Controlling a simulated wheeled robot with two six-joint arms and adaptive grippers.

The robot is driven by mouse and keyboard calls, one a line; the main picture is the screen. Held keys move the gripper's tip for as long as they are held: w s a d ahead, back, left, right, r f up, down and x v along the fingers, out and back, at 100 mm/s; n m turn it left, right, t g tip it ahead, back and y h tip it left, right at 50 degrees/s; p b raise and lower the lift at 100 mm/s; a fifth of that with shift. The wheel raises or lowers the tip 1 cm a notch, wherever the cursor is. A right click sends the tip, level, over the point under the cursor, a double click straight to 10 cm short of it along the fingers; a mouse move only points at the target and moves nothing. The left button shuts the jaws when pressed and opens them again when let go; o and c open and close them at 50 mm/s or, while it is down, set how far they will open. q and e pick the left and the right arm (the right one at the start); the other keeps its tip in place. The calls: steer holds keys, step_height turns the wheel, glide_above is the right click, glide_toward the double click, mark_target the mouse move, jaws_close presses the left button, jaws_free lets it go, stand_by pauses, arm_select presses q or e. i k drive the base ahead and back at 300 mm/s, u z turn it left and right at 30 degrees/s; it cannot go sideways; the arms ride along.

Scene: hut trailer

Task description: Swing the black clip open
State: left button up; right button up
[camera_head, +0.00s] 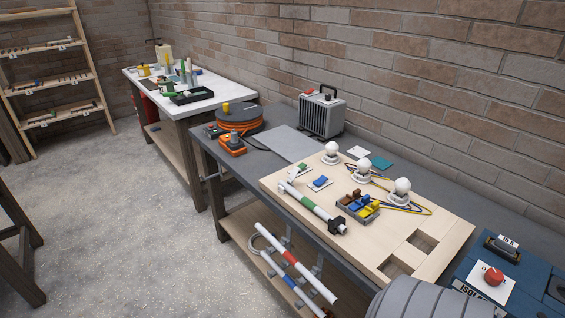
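A small black clip (337,225) sits at the near right end of a white tube with a green band (309,205). The tube lies slantwise on the pale wooden board (375,253) on the workbench. The clip is small in the view, and I cannot tell whether it is open or shut. Neither of my grippers is in view.
Near the tube are a grey tray (359,207) of coloured connectors, several white bulbs (402,187) with yellow wire, and square cutouts (427,242). A blue box (525,276) with a red knob (494,276) stands right. A heater (321,116) stands behind.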

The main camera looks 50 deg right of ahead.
mark_target(334, 222)
steer(key=u, duration=0.05)
steer(key=i, duration=2.4)
steer(key=z, duration=4)
